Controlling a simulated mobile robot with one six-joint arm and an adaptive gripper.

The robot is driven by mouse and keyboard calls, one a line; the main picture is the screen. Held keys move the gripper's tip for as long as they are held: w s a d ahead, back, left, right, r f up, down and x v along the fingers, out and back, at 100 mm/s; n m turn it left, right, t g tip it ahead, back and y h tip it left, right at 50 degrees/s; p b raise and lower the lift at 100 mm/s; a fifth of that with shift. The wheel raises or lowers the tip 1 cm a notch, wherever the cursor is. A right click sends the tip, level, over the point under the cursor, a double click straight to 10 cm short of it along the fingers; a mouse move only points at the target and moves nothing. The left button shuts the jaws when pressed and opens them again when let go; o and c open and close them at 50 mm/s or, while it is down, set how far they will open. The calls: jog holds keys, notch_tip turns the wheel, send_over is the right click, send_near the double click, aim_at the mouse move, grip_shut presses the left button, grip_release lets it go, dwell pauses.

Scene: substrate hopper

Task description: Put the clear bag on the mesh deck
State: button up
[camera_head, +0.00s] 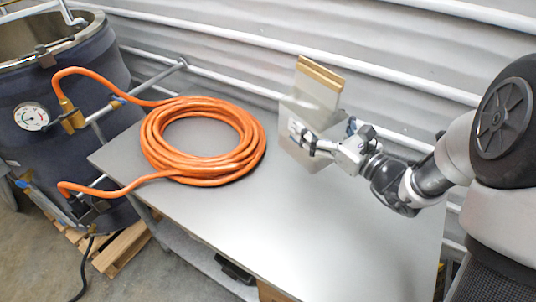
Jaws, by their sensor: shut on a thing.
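A flat, see-through bag (318,93) with a tan strip along its top edge is held upright, slightly tilted, above the back of the metal table. My gripper (303,140) comes in from the right and is shut on the bag around its middle. The bag's lower part shows below and behind the fingers. I cannot tell whether its bottom edge touches the table. No surface that is clearly a mesh deck shows in this view.
A smooth grey metal table (290,225) has free room in front and to the right. A coiled orange hose (155,150) lies at its left, running to a dark drum (60,130) with a gauge (31,117). White rails and a corrugated wall run behind.

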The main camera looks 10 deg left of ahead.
notch_tip(320, 180, down, 20)
jog(key=b, duration=0.6)
jog(key=shift+r, duration=0.15)
jog(key=shift+b, duration=0.3)
jog(key=shift+f, duration=0.25)
jog(key=o, duration=1.3)
jog(key=shift+r, duration=0.1)
